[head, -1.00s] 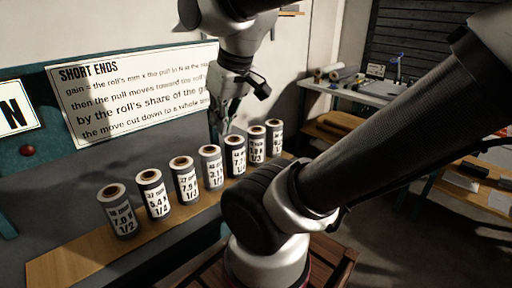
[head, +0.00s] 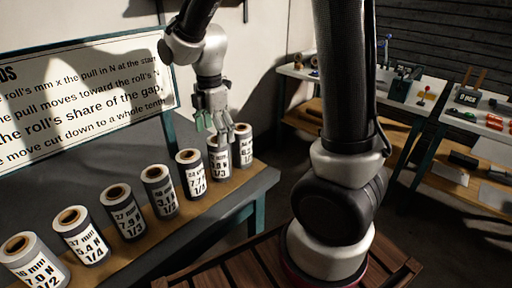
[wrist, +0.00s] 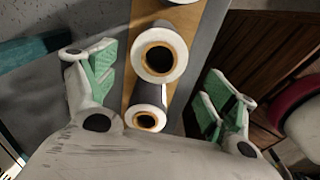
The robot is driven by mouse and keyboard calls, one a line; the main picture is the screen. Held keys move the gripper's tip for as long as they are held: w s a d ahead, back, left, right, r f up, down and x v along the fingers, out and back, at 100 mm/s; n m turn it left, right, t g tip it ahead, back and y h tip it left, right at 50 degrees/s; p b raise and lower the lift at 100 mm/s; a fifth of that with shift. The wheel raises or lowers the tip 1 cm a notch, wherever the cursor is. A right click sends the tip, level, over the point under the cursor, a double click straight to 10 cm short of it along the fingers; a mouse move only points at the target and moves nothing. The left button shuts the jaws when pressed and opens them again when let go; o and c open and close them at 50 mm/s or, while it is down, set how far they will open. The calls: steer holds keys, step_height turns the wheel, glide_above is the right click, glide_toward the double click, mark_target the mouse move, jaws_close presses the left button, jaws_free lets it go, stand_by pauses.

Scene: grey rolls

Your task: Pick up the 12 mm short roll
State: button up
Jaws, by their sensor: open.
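Several grey rolls with white labels stand upright in a row on a wooden strip. No label clearly reads 12 mm, so I cannot tell which roll that is. My gripper (head: 222,125) is open and empty over the far end of the row, just above the second-to-last roll (head: 218,162), whose top it partly hides. The last roll (head: 243,148) stands just behind to the right. In the wrist view my open fingers (wrist: 157,88) are spread either side of the row, with one roll top (wrist: 159,52) between them and another (wrist: 146,119) partly hidden by the gripper body.
A printed sign (head: 80,95) stands behind the row. A slatted wooden surface (head: 240,262) lies in front. Benches with tools (head: 410,92) stand at the right.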

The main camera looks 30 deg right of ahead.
mark_target(219, 154)
steer(key=shift+n, duration=0.3)
steer(key=f, duration=0.5)
steer(key=d+f, duration=0.1)
steer(key=f, duration=0.1)
steer(key=shift+w+f, duration=0.3)
steer(key=shift+a+f, duration=0.1)
steer(key=shift+f, duration=0.45)
steer(key=c, duration=1)
steer(key=shift+c, duration=0.7)
